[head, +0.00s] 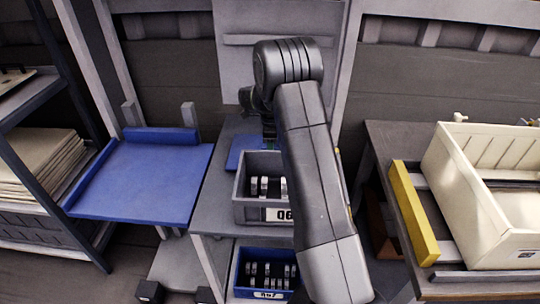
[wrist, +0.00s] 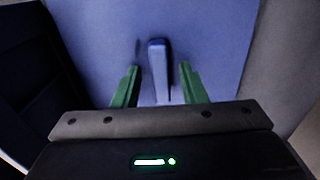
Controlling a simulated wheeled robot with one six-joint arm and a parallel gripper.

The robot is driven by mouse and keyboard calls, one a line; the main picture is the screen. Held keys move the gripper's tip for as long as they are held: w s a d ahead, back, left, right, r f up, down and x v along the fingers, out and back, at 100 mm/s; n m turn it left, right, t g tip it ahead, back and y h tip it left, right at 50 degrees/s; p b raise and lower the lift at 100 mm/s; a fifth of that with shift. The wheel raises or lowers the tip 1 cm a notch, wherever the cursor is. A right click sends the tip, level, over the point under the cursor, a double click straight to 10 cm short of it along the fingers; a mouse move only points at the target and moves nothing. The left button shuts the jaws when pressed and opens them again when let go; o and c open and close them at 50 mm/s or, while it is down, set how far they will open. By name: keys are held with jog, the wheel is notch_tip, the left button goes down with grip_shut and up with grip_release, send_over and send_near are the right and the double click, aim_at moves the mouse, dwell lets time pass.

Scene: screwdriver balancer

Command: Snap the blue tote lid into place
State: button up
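A flat blue lid (head: 236,154) lies on the grey stand behind the grey tote (head: 262,214), partly hidden by the tote and my arm. In the wrist view the blue lid (wrist: 215,35) fills most of the picture, with a raised upright handle (wrist: 158,60) in its middle. My gripper (wrist: 159,84) has its two green fingers apart, one on each side of the handle, with a gap visible on both sides. In the head view my gripper (head: 269,136) is mostly hidden by my arm. The grey tote is open and holds several metal parts.
A blue tote (head: 264,294) with several parts sits on the lower shelf. A wide blue tray (head: 145,185) stands at left beside a rack. At right, a table holds a cream crate (head: 470,205) and a yellow bar (head: 413,212).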

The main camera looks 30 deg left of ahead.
jog(key=shift+s+d+f, duration=0.2)
jog(key=shift+s+f, duration=0.05)
jog(key=shift+f, duration=0.5)
jog(key=shift+s, duration=0.1)
grip_shut()
jog(key=shift+r, duration=0.1)
jog(key=shift+w+a+r+p, duration=0.1)
jog(key=shift+w+r+p, duration=0.1)
jog(key=shift+r+p, duration=0.25)
jog(key=shift+w+a+r+p, duration=0.1)
jog(key=shift+w+r+p, duration=0.15)
jog(key=shift+r, duration=0.3)
jog(key=shift+r+p, duration=1.4)
jog(key=shift+r, duration=1.15)
